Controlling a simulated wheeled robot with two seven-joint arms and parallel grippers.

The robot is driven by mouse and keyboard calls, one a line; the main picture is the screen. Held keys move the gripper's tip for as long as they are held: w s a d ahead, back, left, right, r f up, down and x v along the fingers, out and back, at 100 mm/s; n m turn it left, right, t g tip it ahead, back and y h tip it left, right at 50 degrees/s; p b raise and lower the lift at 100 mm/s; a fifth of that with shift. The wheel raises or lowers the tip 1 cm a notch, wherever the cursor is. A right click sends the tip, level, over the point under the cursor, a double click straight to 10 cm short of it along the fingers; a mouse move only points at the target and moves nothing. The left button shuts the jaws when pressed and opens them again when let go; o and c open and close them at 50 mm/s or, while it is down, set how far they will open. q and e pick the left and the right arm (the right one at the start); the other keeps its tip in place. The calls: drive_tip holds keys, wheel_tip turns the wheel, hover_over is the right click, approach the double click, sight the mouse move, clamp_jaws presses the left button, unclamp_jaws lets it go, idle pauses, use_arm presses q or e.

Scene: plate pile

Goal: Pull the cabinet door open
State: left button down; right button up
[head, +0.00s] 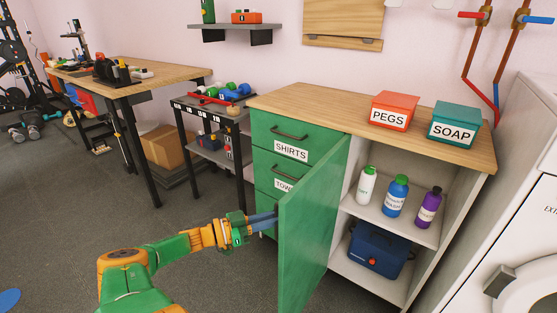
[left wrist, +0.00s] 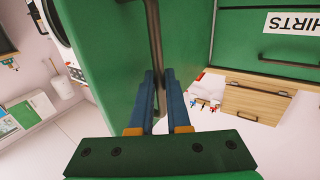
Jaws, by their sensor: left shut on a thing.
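The green cabinet door (head: 312,220) stands swung well open, edge toward the front, with the cabinet interior exposed to its right. My left gripper (head: 274,218) is at the door's left-facing outer side. In the left wrist view its blue fingers (left wrist: 159,74) are shut on the dark door handle (left wrist: 153,30), with the green door (left wrist: 95,45) behind. The handle is mostly hidden in the head view. My right gripper is not in view.
Shelves inside hold a white bottle (head: 366,186), a blue bottle (head: 395,196), a purple bottle (head: 428,207) and a blue box (head: 377,251). Green drawers (head: 293,133) are left of the door. A white appliance (head: 520,235) stands right. Grey floor (head: 215,280) is clear in front.

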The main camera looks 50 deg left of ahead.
use_arm(q)
drive_tip(key=shift+a+r, duration=0.15)
drive_tip(key=shift+a, duration=0.1)
drive_tip(key=c, duration=0.9)
unclamp_jaws()
drive_tip(key=shift+w, duration=0.1)
drive_tip(key=shift+d, duration=0.1)
drive_tip(key=p+v, duration=0.1)
drive_tip(key=v, duration=0.6)
